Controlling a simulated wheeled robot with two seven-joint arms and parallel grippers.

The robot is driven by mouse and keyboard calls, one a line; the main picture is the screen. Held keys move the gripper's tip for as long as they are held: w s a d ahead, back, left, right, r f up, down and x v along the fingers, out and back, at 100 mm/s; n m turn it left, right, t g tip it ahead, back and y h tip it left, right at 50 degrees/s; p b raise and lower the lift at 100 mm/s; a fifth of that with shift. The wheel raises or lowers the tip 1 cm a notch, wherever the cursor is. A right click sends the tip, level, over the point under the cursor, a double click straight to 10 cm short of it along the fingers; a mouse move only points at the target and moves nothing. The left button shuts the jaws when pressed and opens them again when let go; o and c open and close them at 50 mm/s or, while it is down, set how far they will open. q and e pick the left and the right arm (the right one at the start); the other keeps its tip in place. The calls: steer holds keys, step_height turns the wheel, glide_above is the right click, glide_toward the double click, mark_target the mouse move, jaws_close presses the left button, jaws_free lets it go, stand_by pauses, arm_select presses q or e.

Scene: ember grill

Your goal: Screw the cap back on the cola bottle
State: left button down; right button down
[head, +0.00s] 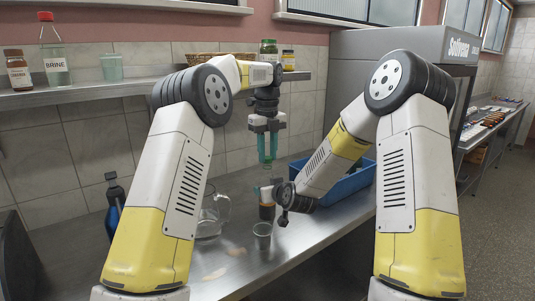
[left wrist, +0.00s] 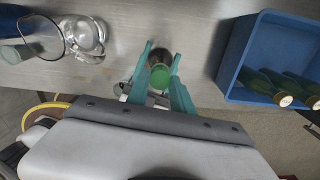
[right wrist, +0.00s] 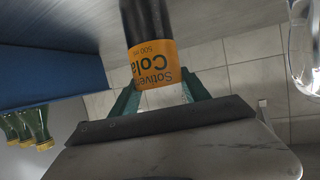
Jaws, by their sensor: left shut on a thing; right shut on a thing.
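The cola bottle (head: 267,212) is dark with an orange label and stands upright over the steel counter. My right gripper (right wrist: 160,98) is shut on the bottle; its label fills the middle of the right wrist view (right wrist: 153,66). My left gripper (head: 267,160) points straight down above the bottle, with a gap between them in the head view. It is shut on the green cap (left wrist: 160,76), which shows between its fingertips in the left wrist view. The bottle's mouth is hidden beneath the cap in the left wrist view and unclear in the head view.
A blue crate (head: 345,186) holds green bottles (left wrist: 283,88) to the right. A blue bottle (head: 114,210) stands at the left. A wall shelf (head: 80,94) runs behind. The front counter is mostly clear.

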arm_select(q)
steer(key=shift+f, duration=0.55)
steer(key=m, duration=0.9)
steer(key=shift+m, duration=0.4)
steer(key=c, duration=1.1)
jaws_free()
